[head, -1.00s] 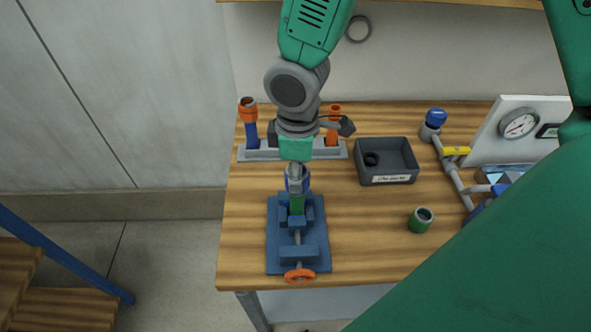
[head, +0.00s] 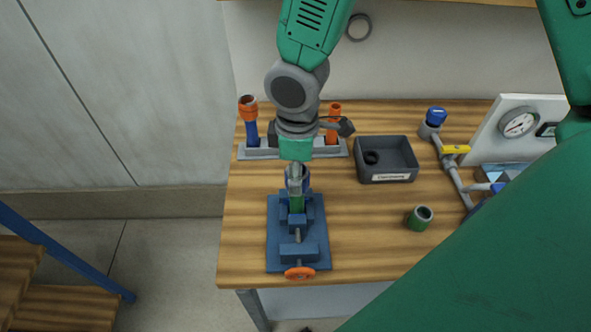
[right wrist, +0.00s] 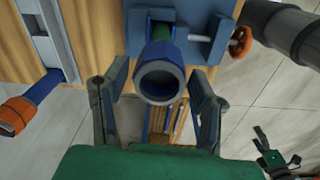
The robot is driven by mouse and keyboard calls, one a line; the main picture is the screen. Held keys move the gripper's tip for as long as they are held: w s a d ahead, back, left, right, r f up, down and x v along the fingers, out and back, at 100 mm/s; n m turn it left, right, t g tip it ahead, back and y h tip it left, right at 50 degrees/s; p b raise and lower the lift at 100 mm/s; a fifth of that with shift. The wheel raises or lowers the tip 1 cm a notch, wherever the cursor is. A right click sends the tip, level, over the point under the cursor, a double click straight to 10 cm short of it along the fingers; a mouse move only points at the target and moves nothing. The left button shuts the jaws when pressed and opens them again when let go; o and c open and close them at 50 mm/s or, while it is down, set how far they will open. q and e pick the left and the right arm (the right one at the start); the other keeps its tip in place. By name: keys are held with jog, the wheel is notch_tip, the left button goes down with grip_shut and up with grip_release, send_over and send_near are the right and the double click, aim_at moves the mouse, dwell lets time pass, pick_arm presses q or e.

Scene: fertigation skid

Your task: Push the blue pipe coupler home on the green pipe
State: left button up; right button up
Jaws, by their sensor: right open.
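The blue pipe coupler (right wrist: 177,92) shows end-on in the right wrist view, with a grey rim and a dark bore. It sits in line with the green pipe (right wrist: 162,33), which is held in a blue vise (right wrist: 197,38). How far the coupler covers the pipe cannot be told. My right gripper (right wrist: 158,78) is open, with one finger on each side of the coupler and visible gaps. In the head view it hides much of the coupler (head: 306,181), above the green pipe (head: 297,204) and the vise (head: 318,258).
Behind the vise stands a grey rack (head: 258,153) with orange-and-blue tools. A dark grey bin (head: 400,179) holds a black ring. A green fitting (head: 420,218) stands at the right, near a pipe assembly with a yellow handle (head: 456,150) and a gauge (head: 518,124).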

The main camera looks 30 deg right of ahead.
jog(key=shift+r+p, duration=1.2)
jog(key=shift+r, duration=0.05)
jog(key=shift+r+p, duration=0.5)
jog(key=shift+r, duration=0.5)
jog(key=o, duration=0.6)
jog(key=shift+c, duration=0.2)
notch_tip(320, 180, up, 9)
